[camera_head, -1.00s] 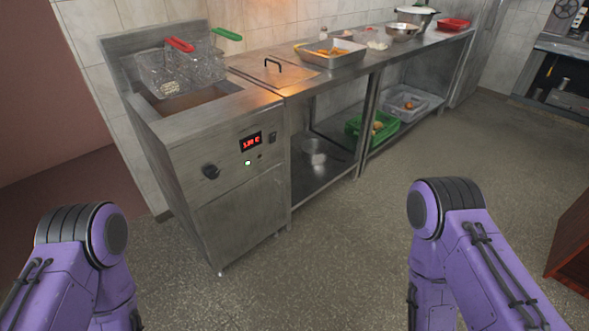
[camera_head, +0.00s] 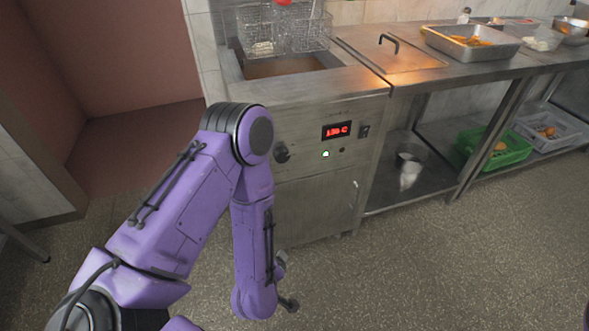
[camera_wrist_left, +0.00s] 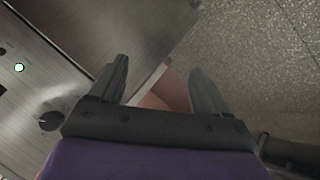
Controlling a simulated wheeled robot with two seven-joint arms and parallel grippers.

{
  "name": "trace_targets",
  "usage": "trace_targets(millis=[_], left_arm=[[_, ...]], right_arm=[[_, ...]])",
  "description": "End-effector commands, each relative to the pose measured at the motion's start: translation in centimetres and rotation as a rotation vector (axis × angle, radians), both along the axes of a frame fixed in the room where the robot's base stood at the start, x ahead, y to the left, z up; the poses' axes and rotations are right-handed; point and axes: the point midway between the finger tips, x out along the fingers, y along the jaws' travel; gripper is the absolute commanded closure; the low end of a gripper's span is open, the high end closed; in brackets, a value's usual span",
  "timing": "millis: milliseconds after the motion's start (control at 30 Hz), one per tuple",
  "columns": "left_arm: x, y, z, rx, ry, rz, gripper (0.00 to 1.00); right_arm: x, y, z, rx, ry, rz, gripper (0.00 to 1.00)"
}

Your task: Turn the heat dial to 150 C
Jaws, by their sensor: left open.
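The heat dial (camera_head: 282,152) is a dark round knob on the front panel of the steel fryer (camera_head: 315,210). It shows just right of my left arm's elbow. A red lit display (camera_head: 337,131) sits up and right of it; its digits are too blurred to read surely. In the left wrist view the dial (camera_wrist_left: 50,121) is at the lower left, beside the gripper's base. My left gripper (camera_wrist_left: 158,68) is open and empty, its fingers apart from the dial. In the head view its fingers are mostly hidden below the forearm. My right gripper is out of view.
A lit indicator (camera_head: 325,154) and a switch (camera_head: 364,131) share the panel. Two wire baskets (camera_head: 284,30) hang over the fryer well. A steel counter with a lidded section and a food tray (camera_head: 470,41) runs right, a green crate (camera_head: 508,147) below. The floor in front is clear.

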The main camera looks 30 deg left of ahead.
Motion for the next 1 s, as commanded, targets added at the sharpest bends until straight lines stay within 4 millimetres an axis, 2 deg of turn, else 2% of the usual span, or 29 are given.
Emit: trace_targets(millis=[33, 100, 133, 200, 267, 333, 433, 567, 667, 1000], left_arm=[[4.7, -0.7, -2.6, -0.124, -0.225, 0.164, 0.24], [10.2, -1.0, -0.3, -0.352, -0.555, 0.407, 0.24], [12.1, -1.0, 1.0, -0.458, -0.692, 0.504, 0.24], [15.3, -0.6, 4.4, -0.715, -0.989, 0.707, 0.24], [16.9, 0.0, 7.3, -0.931, -1.208, 0.850, 0.24], [17.6, 0.7, 10.1, -1.156, -1.413, 0.976, 0.24], [17.7, 1.4, 13.1, -1.391, -1.602, 1.089, 0.24], [17.7, 1.9, 14.9, -1.524, -1.699, 1.146, 0.24], [18.4, 2.9, 15.3, -1.534, -1.709, 1.154, 0.24], [23.1, 8.4, 15.1, -1.527, -1.704, 1.150, 0.24]], right_arm=[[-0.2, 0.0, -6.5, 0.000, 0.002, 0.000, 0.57], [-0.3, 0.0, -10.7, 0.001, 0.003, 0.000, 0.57], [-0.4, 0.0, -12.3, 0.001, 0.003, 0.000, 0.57], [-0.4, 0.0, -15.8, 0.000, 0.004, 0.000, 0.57], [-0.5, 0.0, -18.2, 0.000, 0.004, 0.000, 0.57], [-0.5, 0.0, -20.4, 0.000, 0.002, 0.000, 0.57], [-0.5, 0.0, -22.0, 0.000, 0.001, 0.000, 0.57], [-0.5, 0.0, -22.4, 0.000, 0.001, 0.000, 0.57], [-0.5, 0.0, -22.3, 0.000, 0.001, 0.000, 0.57], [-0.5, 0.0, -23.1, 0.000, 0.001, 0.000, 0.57]])
